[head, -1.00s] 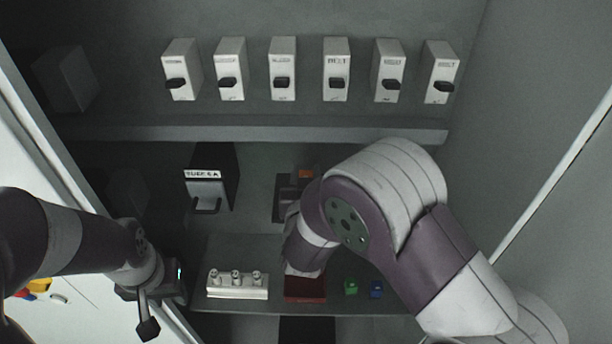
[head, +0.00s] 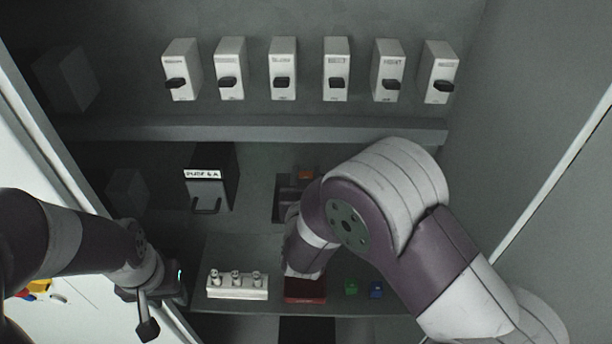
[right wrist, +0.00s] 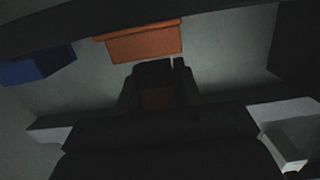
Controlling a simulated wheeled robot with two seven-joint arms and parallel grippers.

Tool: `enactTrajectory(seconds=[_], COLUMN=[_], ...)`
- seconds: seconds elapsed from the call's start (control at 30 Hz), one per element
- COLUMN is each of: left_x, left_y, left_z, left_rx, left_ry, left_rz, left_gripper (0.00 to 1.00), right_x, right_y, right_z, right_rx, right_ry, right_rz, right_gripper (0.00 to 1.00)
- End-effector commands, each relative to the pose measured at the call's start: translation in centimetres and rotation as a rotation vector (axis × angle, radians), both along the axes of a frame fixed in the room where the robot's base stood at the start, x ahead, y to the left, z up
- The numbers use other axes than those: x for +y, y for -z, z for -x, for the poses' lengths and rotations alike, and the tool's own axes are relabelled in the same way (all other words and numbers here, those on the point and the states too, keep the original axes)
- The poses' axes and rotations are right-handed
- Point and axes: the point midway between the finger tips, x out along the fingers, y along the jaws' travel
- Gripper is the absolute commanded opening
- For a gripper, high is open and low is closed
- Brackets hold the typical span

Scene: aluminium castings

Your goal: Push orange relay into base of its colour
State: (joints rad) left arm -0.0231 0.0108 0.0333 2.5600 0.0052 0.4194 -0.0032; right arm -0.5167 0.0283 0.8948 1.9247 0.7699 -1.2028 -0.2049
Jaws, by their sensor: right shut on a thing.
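My right gripper (right wrist: 157,78) shows as a dark shape in the middle of the dim right wrist view. It is shut on a dull orange-brown piece (right wrist: 158,97), which appears to be the orange relay and is mostly hidden by the jaws. Just beyond the fingertips is a brighter orange block (right wrist: 143,42), apparently the orange base; I cannot tell if the relay touches it. An orange part (head: 306,174) also shows in the head view, by a dark recess left of my right forearm. My right arm hides that gripper there. My left gripper (head: 148,327) hangs at lower left, its jaws unclear.
A blue block (right wrist: 38,66) lies left of the orange one. On the lower shelf are a white strip with several pegs (head: 237,287), a red box (head: 305,291), and small green (head: 351,288) and blue (head: 376,290) pieces. A row of switches (head: 283,70) lines the back wall.

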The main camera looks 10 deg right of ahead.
Motion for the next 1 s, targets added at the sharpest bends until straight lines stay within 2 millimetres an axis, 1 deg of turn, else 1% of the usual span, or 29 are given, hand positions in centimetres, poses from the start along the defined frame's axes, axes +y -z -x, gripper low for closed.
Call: enactTrajectory(seconds=[0.17, 1.0], left_x=[0.0, 0.0], left_y=[0.1, 2.0], left_z=[0.0, 0.0], left_rx=[0.0, 0.0], left_ry=[0.0, 0.0], left_rz=[0.0, 0.0], left_gripper=[0.38, 0.38], right_x=[0.0, 0.0], right_y=[0.1, 2.3], right_z=[0.0, 0.0], right_rx=[0.0, 0.0], right_ry=[0.0, 0.0], right_rz=[0.0, 0.0], right_gripper=[0.04, 0.04])
